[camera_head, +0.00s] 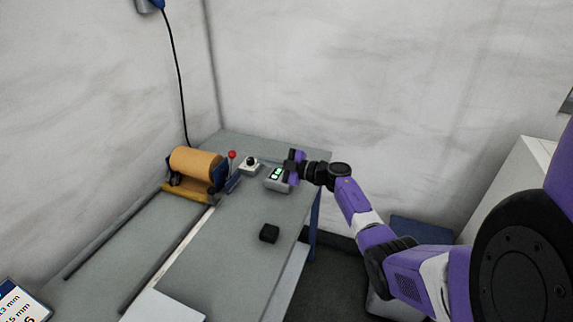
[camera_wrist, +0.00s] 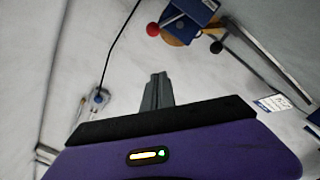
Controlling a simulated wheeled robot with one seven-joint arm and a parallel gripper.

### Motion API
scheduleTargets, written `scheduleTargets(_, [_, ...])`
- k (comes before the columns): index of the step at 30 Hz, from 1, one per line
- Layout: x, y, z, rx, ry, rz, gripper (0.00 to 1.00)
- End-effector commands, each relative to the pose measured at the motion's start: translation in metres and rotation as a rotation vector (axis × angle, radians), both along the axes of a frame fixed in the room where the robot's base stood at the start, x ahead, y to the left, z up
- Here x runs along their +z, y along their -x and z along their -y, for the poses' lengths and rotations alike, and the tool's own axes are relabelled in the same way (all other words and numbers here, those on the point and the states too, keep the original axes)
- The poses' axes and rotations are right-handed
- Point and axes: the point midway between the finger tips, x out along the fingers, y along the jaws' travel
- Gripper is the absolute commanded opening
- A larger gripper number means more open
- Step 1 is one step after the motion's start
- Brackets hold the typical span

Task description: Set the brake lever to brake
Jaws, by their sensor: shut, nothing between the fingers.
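The brake lever (camera_head: 232,156) has a red ball knob and stands upright at the right end of the copper foil roll (camera_head: 196,161) on the bench. In the wrist view, the lever's red ball (camera_wrist: 152,29) shows near the top, beside a blue bracket (camera_wrist: 192,11). My gripper (camera_head: 290,160) is to the right of the lever, above the bench and near a grey box with a green display (camera_head: 280,175). It is apart from the lever. Its fingers are together and empty in the wrist view (camera_wrist: 157,85). Lever markings are too small to read.
A small white box with a black knob (camera_head: 250,164) sits between the lever and the display box. A black block (camera_head: 269,233) lies nearer on the bench (camera_head: 215,260). A white sheet (camera_head: 163,307) lies at the front. A cable (camera_head: 180,75) hangs along the wall.

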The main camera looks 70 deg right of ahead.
Motion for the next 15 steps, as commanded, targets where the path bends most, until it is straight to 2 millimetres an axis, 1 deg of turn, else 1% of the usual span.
scheduleTargets(1, [0.0,0.013,0.001,-0.005,0.001,0.001,0.0])
scheduleTargets(6, [0.001,0.046,0.001,-0.003,0.001,0.001,0.0])
scheduleTargets(10, [0.002,0.063,0.001,-0.003,0.001,0.0,0.0])
scheduleTargets(15, [0.002,0.073,0.0,-0.001,0.002,0.0,0.0])
